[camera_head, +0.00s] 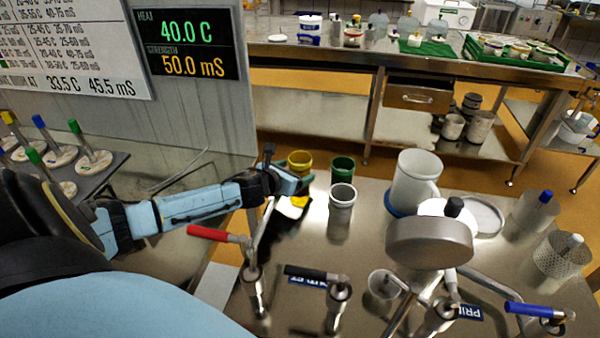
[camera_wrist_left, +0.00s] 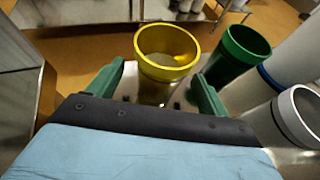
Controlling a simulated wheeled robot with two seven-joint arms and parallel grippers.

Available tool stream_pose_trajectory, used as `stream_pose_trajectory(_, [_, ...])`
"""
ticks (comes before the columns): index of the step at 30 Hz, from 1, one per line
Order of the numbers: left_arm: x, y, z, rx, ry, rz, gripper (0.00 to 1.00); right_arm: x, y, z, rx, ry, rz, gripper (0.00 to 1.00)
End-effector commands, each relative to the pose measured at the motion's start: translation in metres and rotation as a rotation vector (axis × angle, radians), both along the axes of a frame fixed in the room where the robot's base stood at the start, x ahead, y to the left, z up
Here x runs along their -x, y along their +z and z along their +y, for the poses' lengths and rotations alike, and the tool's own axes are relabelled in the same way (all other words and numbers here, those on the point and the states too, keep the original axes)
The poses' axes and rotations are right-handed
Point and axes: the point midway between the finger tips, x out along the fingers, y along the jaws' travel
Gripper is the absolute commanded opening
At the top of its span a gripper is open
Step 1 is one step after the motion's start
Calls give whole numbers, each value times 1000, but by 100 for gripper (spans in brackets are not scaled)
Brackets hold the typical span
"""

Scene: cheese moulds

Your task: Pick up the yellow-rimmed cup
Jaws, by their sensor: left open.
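The yellow-rimmed cup (camera_head: 299,161) stands upright on the steel table, at the far left of a small group of cups. In the left wrist view the yellow-rimmed cup (camera_wrist_left: 166,62) shows its open top, between and just beyond my green fingers. My left gripper (camera_head: 296,184) is at the near side of this cup. In the left wrist view my left gripper (camera_wrist_left: 158,88) is open, one finger on each side of the cup. Whether a finger touches it I cannot tell. My right gripper is not in view.
A green-rimmed cup (camera_head: 343,168) and a grey-white-rimmed cup (camera_head: 341,197) stand close to the right. A white jug (camera_head: 415,182) stands further right. Valves with red (camera_head: 208,233), black and blue handles are in front. The back table (camera_head: 330,60) carries more vessels.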

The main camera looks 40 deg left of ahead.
Motion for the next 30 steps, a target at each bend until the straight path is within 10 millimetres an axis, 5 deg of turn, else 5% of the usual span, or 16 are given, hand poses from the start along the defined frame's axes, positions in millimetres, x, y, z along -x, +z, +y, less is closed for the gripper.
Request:
stream_pose_trajectory(7, [-29,-14,3,1,2,-2,79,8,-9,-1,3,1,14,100])
stream_pose_trajectory(17, [-34,-16,4,0,0,0,79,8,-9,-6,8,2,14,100])
stream_pose_trajectory(30, [-34,-15,4,0,0,-1,27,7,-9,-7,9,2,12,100])
